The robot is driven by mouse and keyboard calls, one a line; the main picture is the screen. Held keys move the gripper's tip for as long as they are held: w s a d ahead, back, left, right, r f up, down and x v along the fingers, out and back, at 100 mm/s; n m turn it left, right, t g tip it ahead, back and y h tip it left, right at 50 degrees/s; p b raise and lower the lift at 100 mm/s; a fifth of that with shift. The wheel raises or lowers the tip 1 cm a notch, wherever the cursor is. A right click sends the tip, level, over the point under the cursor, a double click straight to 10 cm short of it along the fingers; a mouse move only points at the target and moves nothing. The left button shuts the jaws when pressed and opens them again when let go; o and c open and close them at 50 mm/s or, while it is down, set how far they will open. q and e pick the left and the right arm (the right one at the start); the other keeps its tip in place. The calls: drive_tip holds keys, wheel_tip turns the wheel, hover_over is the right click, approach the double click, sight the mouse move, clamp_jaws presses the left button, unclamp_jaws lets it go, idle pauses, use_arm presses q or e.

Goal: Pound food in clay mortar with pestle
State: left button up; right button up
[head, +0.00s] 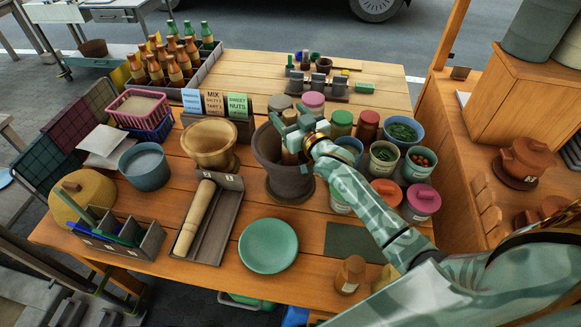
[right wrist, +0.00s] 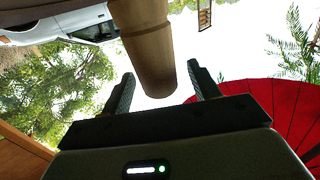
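The dark clay mortar (head: 272,160) stands upright near the middle of the table. A wooden pestle (head: 291,153) stands in it, its upper part largely hidden by my right gripper (head: 299,124), which is over the mortar's mouth. In the right wrist view, the pestle's round end (right wrist: 155,75) shows between the two fingers of my right gripper (right wrist: 163,90), with a visible gap on each side. The gripper looks open around it. The inside of the mortar is mostly hidden. My left gripper is not in view.
A wooden mortar (head: 211,165) stands left of the clay one. A pale pestle (head: 196,218) lies in a grey tray (head: 226,222). A green plate (head: 268,246) lies in front. Several jars and tubs, such as a blue tub (head: 404,145), crowd the right. Bottles (head: 170,60) stand at back left.

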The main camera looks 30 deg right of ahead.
drive_tip(key=shift+s+f, duration=0.1)
drive_tip(key=shift+f, duration=0.25)
